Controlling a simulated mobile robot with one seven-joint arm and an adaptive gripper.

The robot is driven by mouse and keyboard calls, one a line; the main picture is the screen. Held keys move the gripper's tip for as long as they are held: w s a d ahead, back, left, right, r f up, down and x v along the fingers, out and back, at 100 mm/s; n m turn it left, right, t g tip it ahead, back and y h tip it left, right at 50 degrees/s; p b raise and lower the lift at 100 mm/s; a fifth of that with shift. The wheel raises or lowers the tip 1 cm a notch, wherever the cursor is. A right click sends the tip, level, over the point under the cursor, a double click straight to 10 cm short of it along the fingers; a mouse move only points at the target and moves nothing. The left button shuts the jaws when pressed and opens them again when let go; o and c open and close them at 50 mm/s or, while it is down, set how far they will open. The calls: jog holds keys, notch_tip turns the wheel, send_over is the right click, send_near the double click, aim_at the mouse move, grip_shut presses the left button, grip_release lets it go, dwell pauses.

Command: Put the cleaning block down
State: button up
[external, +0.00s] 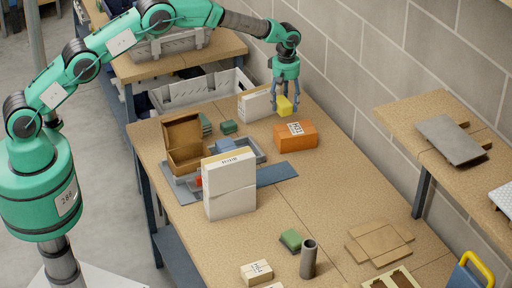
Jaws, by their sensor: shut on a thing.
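A yellow block (286,105), which looks like the cleaning block, is between the fingers of my gripper (284,108). My gripper points down and is shut on the block. It is over the far part of the wooden table (335,210), between a white box (256,102) on its left and an orange box (296,135) in front. The block appears to be above the tabletop, but its exact height is hard to tell. The fingers partly hide the block's sides.
An open brown carton (184,142), a grey tray (250,149) and two stacked white boxes (229,184) stand left of centre. A green-topped block (290,239) and a dark tube (308,258) stand nearer the front. The table's right-centre is clear. A block wall runs behind.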

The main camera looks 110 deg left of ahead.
send_over(284, 132)
jog(key=shift+f+p, duration=0.45)
jog(key=shift+f, duration=2.65)
jog(key=shift+w+f+p, duration=0.1)
jog(key=shift+f+p, duration=0.2)
jog(key=shift+f, duration=1.55)
jog(key=shift+f, duration=0.2)
jog(key=o, duration=1.2)
jog(key=shift+r, duration=0.1)
notch_tip(284, 132, up, 12)
jog(key=shift+r+b, duration=0.1)
jog(key=shift+b, duration=0.85)
